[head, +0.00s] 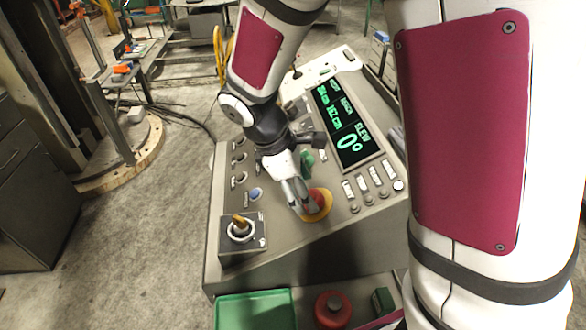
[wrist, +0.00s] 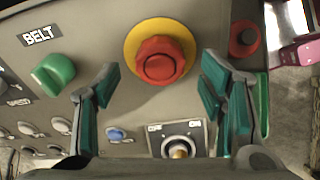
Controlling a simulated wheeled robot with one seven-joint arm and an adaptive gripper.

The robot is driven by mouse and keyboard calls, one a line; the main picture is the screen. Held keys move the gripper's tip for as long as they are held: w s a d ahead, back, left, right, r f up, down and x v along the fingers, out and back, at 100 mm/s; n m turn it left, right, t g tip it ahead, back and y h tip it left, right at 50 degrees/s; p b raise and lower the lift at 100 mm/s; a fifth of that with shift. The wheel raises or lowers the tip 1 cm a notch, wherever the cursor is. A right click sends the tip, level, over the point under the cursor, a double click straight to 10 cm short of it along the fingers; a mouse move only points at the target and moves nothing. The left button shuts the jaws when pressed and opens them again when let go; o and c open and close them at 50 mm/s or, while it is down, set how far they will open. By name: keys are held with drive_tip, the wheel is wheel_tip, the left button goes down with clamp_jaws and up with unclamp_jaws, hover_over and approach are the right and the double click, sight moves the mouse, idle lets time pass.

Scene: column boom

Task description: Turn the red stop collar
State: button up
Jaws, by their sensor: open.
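The red stop collar (head: 317,202) sits on a round yellow plate on the sloped console panel. In the wrist view the red collar (wrist: 160,62) shows a round raised button face, with the yellow plate (wrist: 135,38) around its upper side. My gripper (head: 300,198) is over the panel at the collar and partly covers it in the head view. In the wrist view my gripper (wrist: 160,76) is open, one finger to the left and one to the right of the collar. A gap shows between each finger and the collar, and nothing is held.
A green BELT knob (wrist: 53,74) is left of the collar in the wrist view. A key switch (head: 240,229), a blue button (head: 256,194) and a display (head: 347,125) share the panel. A green tray (head: 255,296) and a red round object (head: 333,310) lie below.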

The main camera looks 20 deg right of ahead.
drive_tip(key=shift+x, duration=1.55)
drive_tip(key=c, duration=1.2)
drive_tip(key=shift+o, duration=0.2)
